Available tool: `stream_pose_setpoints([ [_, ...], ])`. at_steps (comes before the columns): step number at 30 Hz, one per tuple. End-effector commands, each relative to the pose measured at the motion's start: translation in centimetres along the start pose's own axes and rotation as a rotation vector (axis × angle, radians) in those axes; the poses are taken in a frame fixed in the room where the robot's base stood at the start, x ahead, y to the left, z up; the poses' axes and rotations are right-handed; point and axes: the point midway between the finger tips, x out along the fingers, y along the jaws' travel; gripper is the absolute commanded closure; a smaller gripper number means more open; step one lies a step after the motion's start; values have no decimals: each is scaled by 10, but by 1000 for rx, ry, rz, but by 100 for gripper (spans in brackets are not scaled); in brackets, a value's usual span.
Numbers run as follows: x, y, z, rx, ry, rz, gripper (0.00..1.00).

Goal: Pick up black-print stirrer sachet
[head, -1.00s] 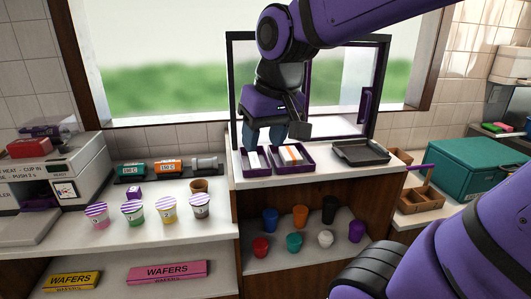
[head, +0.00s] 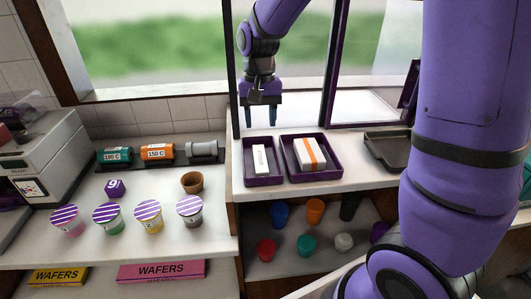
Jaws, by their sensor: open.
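A narrow white sachet with small dark print (head: 260,158) lies in the left purple tray (head: 249,180); it looks like the black-print stirrer sachet, though the print is too small to read. A wider white packet with an orange stripe (head: 308,154) lies in the right purple tray (head: 318,178). Neither packet is hidden.
A black-framed window (head: 328,70) stands behind the trays. A dark grey tray (head: 385,149) sits to their right. Striped-lid cups (head: 148,211) and a brown cup (head: 192,182) stand on the lower left counter. Coloured cups (head: 315,211) fill the shelf below.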

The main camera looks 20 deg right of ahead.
Motion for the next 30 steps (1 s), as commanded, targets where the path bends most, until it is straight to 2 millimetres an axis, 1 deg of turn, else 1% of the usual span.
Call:
stream_pose_setpoints([
  [1, 8, 0, 0, 0, -4, 2, 51],
  [6, 33, 0, 0, -1, -3, 2, 51],
  [9, 42, 0, 1, -1, -2, 2, 51],
  [14, 51, 0, 1, -2, -1, 1, 51],
  [17, 62, -1, 1, -2, -2, 2, 51],
  [21, 83, -3, 1, -1, -3, 2, 51],
  [24, 93, -3, 1, -1, -2, 1, 51],
  [27, 98, -3, 1, -1, 0, 0, 51],
  [30, 99, -3, 1, -1, 1, 0, 51],
])
